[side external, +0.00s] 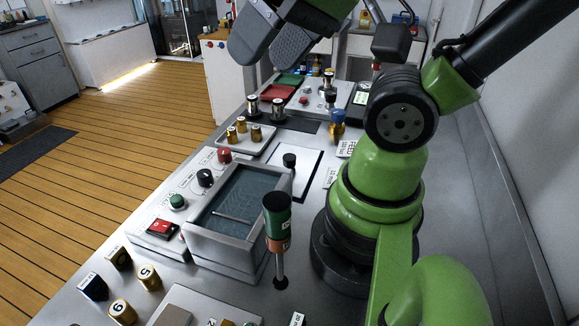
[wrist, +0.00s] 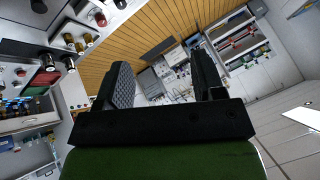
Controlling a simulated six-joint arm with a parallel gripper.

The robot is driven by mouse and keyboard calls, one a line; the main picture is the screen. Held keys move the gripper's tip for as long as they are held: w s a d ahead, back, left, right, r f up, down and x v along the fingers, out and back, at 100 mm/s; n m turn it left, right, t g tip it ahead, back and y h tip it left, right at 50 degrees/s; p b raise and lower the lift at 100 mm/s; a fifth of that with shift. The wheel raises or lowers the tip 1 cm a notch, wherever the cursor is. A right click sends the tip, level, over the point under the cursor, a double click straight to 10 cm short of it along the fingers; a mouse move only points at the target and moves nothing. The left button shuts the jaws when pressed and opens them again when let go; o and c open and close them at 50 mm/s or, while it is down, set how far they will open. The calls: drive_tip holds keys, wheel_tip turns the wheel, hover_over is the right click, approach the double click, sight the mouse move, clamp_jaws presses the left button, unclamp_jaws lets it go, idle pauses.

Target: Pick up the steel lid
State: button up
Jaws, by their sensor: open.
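A flat grey plate with a black knob (side external: 289,160) lies in a dark-edged opening on the steel bench; it may be the steel lid, but I cannot tell for sure. My gripper (side external: 268,46) is open and empty, high above the far part of the bench. Its two dark fingers stand well apart in the wrist view (wrist: 162,78), with nothing between them. The wrist camera looks out across the room, and I cannot make out the lid there.
An open grey basin (side external: 190,243) holds teal liquid and a thin rod. A green and orange handled tool (side external: 278,225) stands right of it. Brass pieces sit on a small tray (side external: 262,146). Red and green pads (side external: 279,92) lie farther back. Several labelled caps stand at the front left.

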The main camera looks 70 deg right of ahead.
drive_tip(key=w+d+f+n+g+h, duration=0.2)
drive_tip(key=w+d+f, duration=0.1)
drive_tip(key=w+d, duration=0.2)
drive_tip(key=n+g, duration=0.7)
hover_over(289, 157)
drive_tip(key=shift+h, duration=0.3)
drive_tip(key=f, duration=2.1)
drive_tip(key=shift+w+a, duration=0.2)
drive_tip(key=shift+a, duration=0.15)
drive_tip(key=shift+t, duration=0.3)
drive_tip(key=shift+s+d+f, duration=0.1)
drive_tip(key=shift+d+f, duration=0.05)
drive_tip(key=shift+f, duration=0.9)
drive_tip(key=shift+s+d+f, duration=0.1)
drive_tip(key=shift+f, duration=0.95)
drive_tip(key=shift+s+d+f, duration=0.1)
drive_tip(key=shift+d+f, duration=0.05)
drive_tip(key=shift+f, duration=0.9)
drive_tip(key=shift+m, duration=0.3)
drive_tip(key=shift+c, duration=0.2)
drive_tip(key=c, duration=1)
